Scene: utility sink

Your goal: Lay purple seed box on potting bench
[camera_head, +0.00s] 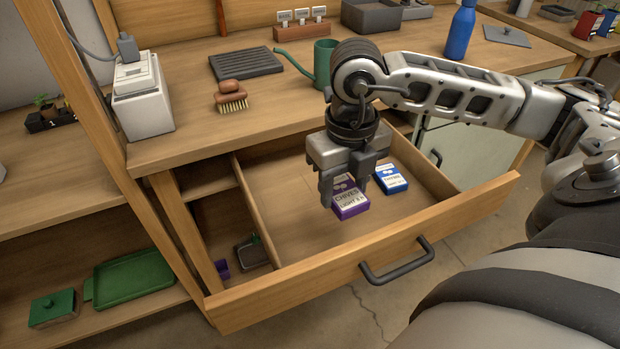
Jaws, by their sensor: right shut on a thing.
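The purple seed box (349,201) with a white label is in the open drawer (300,215), in its larger right compartment. My right gripper (343,191) points down into the drawer and is shut on the purple seed box, hiding its upper part. I cannot tell whether the box still touches the drawer floor. The potting bench (190,147) has its wooden top above and behind the drawer. My left gripper is not in view.
A blue seed box (391,179) lies just right of the purple one. The bench top holds a brush (231,97), black tray (246,64), green watering can (322,62), white device (140,97) and blue bottle (460,32). Bare wood shows along the bench's front left.

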